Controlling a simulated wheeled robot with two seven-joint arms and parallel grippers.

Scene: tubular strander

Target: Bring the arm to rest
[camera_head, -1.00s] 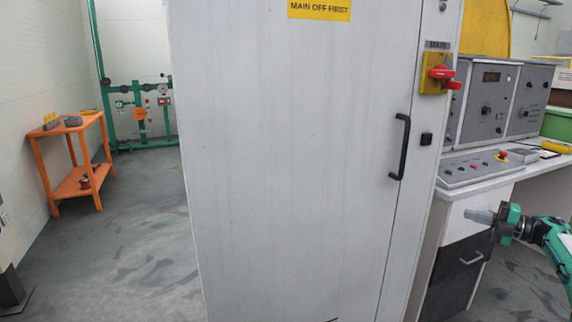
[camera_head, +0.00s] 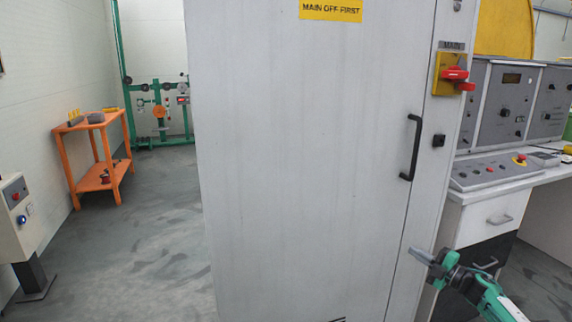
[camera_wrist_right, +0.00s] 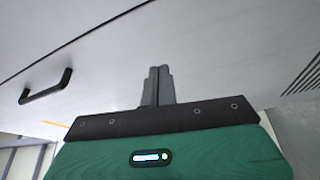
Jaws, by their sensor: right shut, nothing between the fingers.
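My right gripper (camera_head: 424,256) is at the lower right of the head view, in front of the grey cabinet's right edge and below its black handle. Its green arm comes in from the lower right corner. In the right wrist view the two fingers (camera_wrist_right: 158,72) are together with nothing between them, pointing toward the pale cabinet surface. They look apart from the handle (camera_wrist_right: 45,87), which is off to the left there. My left gripper is not in view.
The grey cabinet (camera_head: 300,170) with a red main switch (camera_head: 455,73) fills the middle. A control desk (camera_head: 490,172) with drawers stands at the right. An orange trolley (camera_head: 95,160) and a pedestal box (camera_head: 18,220) are at the left. Floor between them is clear.

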